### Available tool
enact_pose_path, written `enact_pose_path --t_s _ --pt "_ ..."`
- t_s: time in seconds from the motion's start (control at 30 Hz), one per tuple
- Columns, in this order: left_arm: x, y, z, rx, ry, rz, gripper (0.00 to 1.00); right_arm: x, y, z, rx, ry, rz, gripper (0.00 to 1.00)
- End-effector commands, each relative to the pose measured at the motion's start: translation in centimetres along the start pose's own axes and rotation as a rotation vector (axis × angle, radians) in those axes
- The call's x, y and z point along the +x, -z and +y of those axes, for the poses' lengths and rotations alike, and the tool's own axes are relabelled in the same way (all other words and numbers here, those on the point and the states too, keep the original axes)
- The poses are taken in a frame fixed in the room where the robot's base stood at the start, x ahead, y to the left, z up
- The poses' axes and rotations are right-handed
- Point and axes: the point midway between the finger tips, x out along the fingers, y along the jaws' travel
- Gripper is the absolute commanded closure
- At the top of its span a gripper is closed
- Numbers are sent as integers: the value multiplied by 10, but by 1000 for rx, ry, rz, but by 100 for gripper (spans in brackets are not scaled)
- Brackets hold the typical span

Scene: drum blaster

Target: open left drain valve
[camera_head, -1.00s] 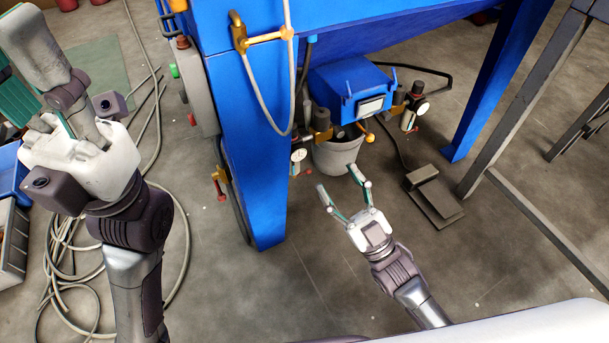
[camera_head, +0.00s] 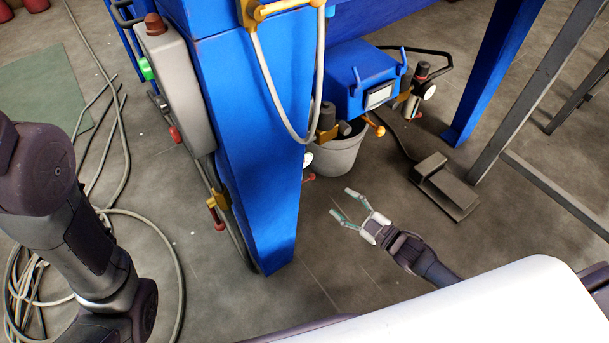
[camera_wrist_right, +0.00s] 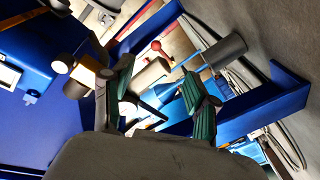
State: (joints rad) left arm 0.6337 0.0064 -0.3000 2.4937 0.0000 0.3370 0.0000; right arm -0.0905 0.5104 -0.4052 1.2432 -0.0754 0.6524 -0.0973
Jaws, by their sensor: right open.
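A small red knob (camera_head: 309,177) below a white round gauge (camera_head: 307,160) shows at the right edge of the blue leg, left of the grey bucket. The leg hides part of this fitting, and I cannot tell whether its valve is open or shut. My right gripper (camera_head: 341,202) is open and empty, in front of and below the bucket, apart from the knob in the picture. In the right wrist view, the open fingers (camera_wrist_right: 160,95) have a red round knob (camera_wrist_right: 155,45) beyond them. My left gripper is out of view; only my left arm shows.
The blue machine leg (camera_head: 245,150) stands left of the right gripper. The grey bucket (camera_head: 338,153) sits under a blue box (camera_head: 360,80). A foot pedal (camera_head: 445,188) lies to the right. Hoses (camera_head: 150,235) coil on the left floor.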

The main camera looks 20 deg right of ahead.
Motion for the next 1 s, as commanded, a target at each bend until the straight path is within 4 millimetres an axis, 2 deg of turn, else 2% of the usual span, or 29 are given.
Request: enact_pose_path --t_s 0.2,0.4,0.53,0.7,1.0 --pt "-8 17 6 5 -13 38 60 45 -2 -2 -1 -3 7 41" --pt "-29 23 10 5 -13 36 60 87 -2 -2 -2 -2 7 41" --pt "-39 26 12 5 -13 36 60 108 -1 -2 -1 -2 6 41" --pt "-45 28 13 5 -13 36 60 123 0 -1 0 -1 4 41" --pt "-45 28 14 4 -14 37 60 127 2 0 1 -1 3 41"
